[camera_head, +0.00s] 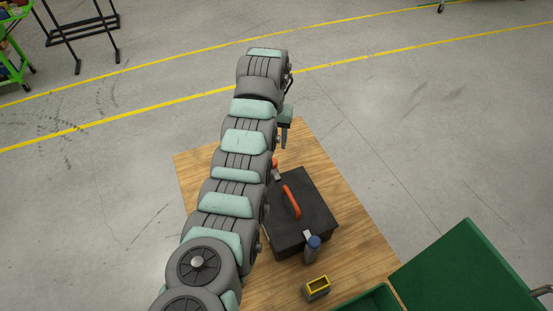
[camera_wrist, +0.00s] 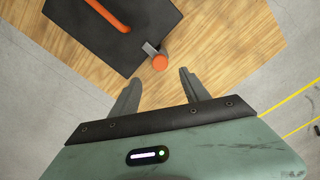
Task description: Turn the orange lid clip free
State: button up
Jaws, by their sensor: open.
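The orange lid clip (camera_wrist: 160,63) shows as a round knob at the corner of the dark box (camera_wrist: 80,40) in the wrist view, beside a grey metal bracket (camera_wrist: 150,48). In the head view the clip (camera_head: 275,163) shows only partly beside my arm. My gripper (camera_wrist: 160,80) is open and empty. Its two fingers point toward the clip, which appears just past and between the fingertips, apart from both. In the head view my gripper (camera_head: 285,132) hangs beyond the far end of the box (camera_head: 312,202).
The box has an orange handle (camera_head: 291,203) on top and a blue clip (camera_head: 314,243) at its near end. A yellow-rimmed container (camera_head: 317,287) stands nearer on the wooden table (camera_head: 345,190). Green bins (camera_head: 470,275) are at lower right. The table's far end looks clear.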

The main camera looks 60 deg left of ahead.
jog(key=p, duration=0.1)
send_over(274, 169)
jog(key=a, duration=0.2)
jog(key=f, duration=0.7)
jog(key=shift+d, duration=0.2)
jog(key=shift+w+a+f, duration=0.1)
jog(key=shift+f, duration=1.05)
jog(key=shift+c, duration=0.2)
grip_shut()
